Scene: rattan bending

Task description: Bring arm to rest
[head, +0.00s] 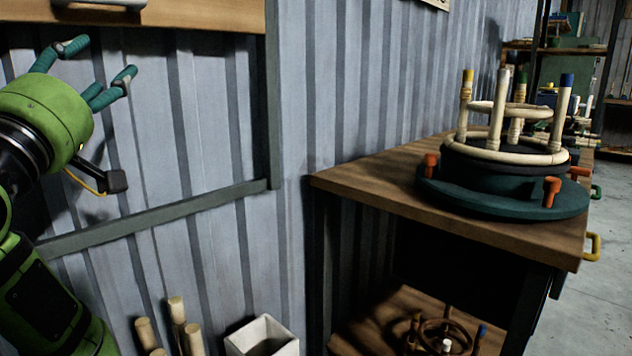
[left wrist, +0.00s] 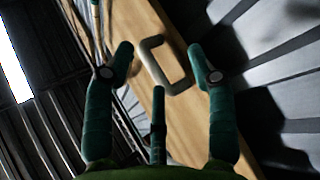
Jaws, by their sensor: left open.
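My left gripper (head: 95,72) is at the upper left of the head view, in front of the corrugated wall. Its green body carries teal fingers, spread apart with nothing between them. In the left wrist view the fingers (left wrist: 160,68) stand open on either side of a grey U-shaped handle (left wrist: 153,62) on a wooden board. I cannot tell how far the handle is from the fingertips, but no finger is closed on it. My right gripper is not in view.
A wooden workbench (head: 375,185) stands at the right with a round teal fixture (head: 470,200) holding rattan rings and posts. Below are a white bin (head: 262,338) and upright wooden rods (head: 177,312). A wooden shelf edge (head: 205,14) hangs above my gripper. Clear floor (head: 600,290) shows at the right.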

